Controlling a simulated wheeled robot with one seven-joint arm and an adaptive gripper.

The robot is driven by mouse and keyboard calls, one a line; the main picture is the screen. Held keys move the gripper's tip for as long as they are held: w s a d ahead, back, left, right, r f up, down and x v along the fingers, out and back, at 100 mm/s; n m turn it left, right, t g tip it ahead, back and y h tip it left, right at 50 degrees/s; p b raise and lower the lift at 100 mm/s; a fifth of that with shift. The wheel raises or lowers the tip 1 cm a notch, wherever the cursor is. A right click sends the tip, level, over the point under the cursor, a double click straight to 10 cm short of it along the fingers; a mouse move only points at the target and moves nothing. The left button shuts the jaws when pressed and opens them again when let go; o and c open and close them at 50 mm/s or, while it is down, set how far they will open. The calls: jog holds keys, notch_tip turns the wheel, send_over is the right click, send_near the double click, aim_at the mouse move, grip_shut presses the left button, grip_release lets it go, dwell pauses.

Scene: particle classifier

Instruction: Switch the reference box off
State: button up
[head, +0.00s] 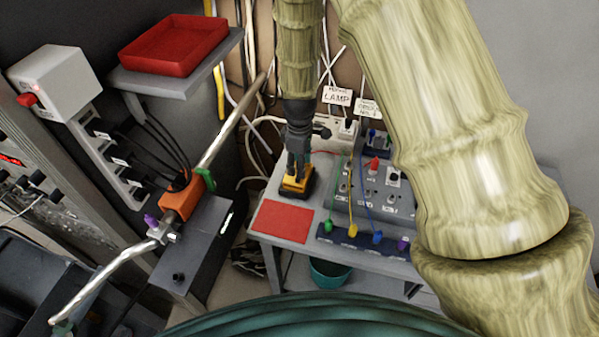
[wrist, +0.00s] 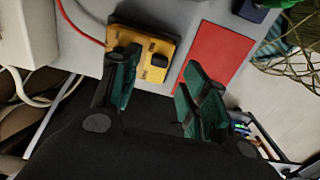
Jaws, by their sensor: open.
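The left finger overlaps the box's edge in view; contact cannot be told.
A red mat (head: 282,221) lies in front of the box. Right of it stand a grey socket panel (head: 376,190) and a dark strip with coloured plugs (head: 353,231). A white power strip (head: 335,133) with cables is behind.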

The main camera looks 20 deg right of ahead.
jog(key=shift+f+p, duration=0.75)
jog(key=shift+f, duration=2)
grip_shut()
